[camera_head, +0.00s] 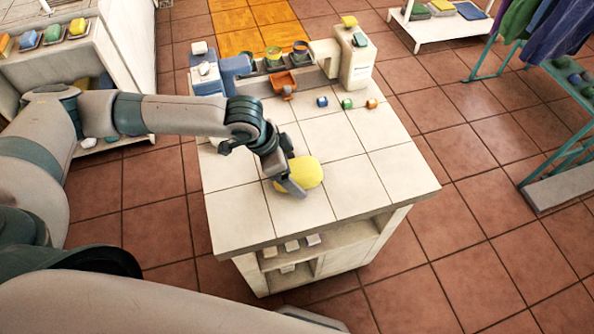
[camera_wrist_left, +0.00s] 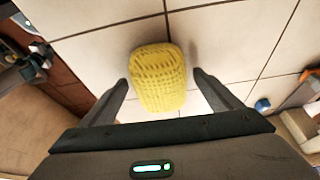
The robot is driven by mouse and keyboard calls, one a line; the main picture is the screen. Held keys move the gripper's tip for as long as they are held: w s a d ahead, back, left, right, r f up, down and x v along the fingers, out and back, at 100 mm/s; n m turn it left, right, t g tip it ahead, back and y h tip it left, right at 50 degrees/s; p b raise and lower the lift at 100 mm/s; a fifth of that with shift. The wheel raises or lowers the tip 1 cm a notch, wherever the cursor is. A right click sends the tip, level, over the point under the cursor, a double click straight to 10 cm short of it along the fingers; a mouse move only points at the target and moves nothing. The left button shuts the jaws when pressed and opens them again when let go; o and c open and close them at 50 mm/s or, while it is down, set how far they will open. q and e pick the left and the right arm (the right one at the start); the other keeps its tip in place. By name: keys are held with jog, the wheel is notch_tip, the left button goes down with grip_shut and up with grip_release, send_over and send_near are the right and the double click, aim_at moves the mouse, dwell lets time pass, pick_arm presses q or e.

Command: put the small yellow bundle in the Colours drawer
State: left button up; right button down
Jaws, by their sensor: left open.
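The yellow bundle (camera_head: 308,172) sits on the pale tiled counter (camera_head: 365,200). It looks rounded, with a woven texture in the left wrist view (camera_wrist_left: 158,75). My left gripper (camera_head: 288,182) is low over the counter at the bundle's left side in the head view, partly covering it. In the left wrist view its fingers are open and apart, one on each side of the bundle's near part; contact cannot be made out. No drawer marked Colours can be read in these frames. My right gripper is not in view.
Small blue, green and orange pieces (camera_head: 347,103) lie towards the counter's back. Behind them are an orange scoop-like tray (camera_head: 284,82), a rack of bowls and a cream dispenser-like block (camera_head: 355,60). An open shelf (camera_head: 318,240) below holds several pale blocks. The counter's front right is clear.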

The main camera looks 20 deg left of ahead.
pick_arm(q)
jog(key=shift+d+f, duration=0.1)
jog(key=shift+f, duration=0.15)
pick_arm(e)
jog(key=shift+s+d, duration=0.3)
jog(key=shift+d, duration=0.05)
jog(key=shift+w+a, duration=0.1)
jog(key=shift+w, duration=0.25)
pick_arm(q)
jog(key=c, duration=1.2)
jog(key=shift+c, duration=0.4)
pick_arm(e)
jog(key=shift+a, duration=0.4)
pick_arm(q)
jog(key=shift+r, duration=0.15)
